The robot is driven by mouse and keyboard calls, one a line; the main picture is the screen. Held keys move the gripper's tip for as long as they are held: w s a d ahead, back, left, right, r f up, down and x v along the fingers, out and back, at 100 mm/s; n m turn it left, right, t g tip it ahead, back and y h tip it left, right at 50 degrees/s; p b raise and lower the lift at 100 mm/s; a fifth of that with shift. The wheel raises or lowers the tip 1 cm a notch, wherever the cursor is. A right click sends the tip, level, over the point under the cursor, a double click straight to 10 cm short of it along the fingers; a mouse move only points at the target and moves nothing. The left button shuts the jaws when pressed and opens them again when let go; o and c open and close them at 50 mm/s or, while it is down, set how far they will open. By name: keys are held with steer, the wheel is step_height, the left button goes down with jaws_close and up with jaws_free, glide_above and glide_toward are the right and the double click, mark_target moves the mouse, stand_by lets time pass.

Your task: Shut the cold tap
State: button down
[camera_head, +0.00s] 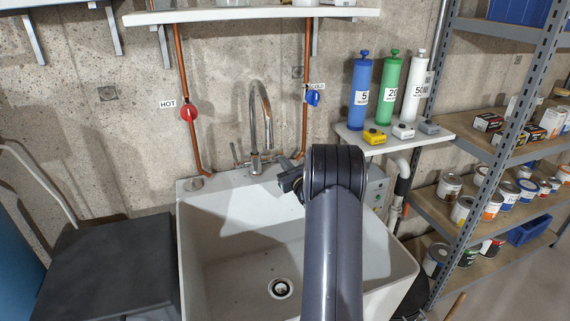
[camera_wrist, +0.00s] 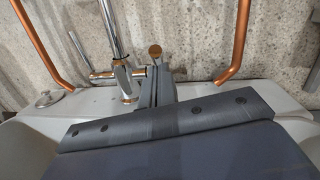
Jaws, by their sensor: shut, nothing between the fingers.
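The cold tap is a blue handle (camera_head: 313,98) on the right copper pipe, beside a COLD label (camera_head: 317,86) in the head view. The blue handle is not visible in the wrist view. My gripper (camera_head: 284,178) is low over the sink's back edge, well below the blue handle and partly hidden by my arm. In the wrist view my gripper (camera_wrist: 160,80) is shut and empty. Its fingers are close to the right side of the chrome sink faucet (camera_wrist: 122,72); I cannot tell whether they touch. The faucet also shows in the head view (camera_head: 267,115).
A red hot valve (camera_head: 188,112) is on the left pipe. The white sink (camera_head: 215,235) lies below. A small shelf (camera_head: 410,138) with coloured cylinders and a metal rack (camera_head: 490,155) stand right. A wall shelf (camera_head: 225,15) hangs above. A dark box (camera_head: 110,265) stands left.

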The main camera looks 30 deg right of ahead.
steer(key=shift+r+p, duration=0.3)
steer(key=r+g+p, duration=0.1)
steer(key=p, duration=0.2)
steer(key=w+r+g+p, duration=0.1)
steer(key=g+p, duration=0.1)
steer(key=p, duration=0.2)
steer(key=w+r+g+y+p, duration=0.1)
steer(key=r+g+p, duration=0.1)
steer(key=p, duration=0.2)
steer(key=shift+w+d+m, duration=0.2)
steer(key=shift+d+m, duration=0.1)
steer(key=shift+d, duration=0.05)
steer(key=shift+w+d+r+p, duration=0.15)
steer(key=shift+w+r+p, duration=0.2)
steer(key=shift+w, duration=0.3)
steer(key=shift+w+d+r+p, duration=0.2)
steer(key=shift+w+r, duration=0.1)
steer(key=shift+w, duration=0.3)
steer(key=shift+w+r, duration=0.1)
steer(key=shift+r, duration=0.2)
